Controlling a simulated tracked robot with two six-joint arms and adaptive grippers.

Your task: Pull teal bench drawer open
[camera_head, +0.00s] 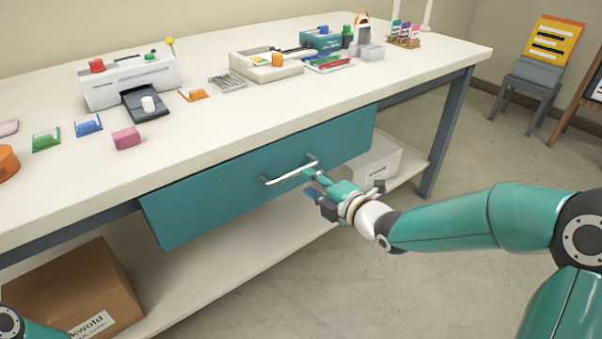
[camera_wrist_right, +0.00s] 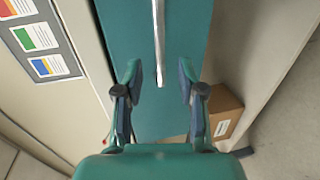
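The teal bench drawer (camera_head: 235,190) sits under the bench top in the head view; its front looks shut or nearly so, and I cannot tell exactly. Its silver bar handle (camera_head: 291,170) runs across the front. My right gripper (camera_head: 313,182) is at the right end of the handle. In the right wrist view the gripper (camera_wrist_right: 158,88) is open, with the handle (camera_wrist_right: 159,40) between and beyond its fingertips and a gap on both sides. The drawer front (camera_wrist_right: 185,30) fills the middle of that view. Of my left arm only a small part shows at the lower left; its gripper is hidden.
The bench top (camera_head: 220,120) holds a white laminator (camera_head: 130,82), a pink block (camera_head: 126,138) and several small items. A cardboard box (camera_head: 75,290) and a white box (camera_head: 378,160) stand on the lower shelf. The floor (camera_head: 440,290) before the drawer is clear.

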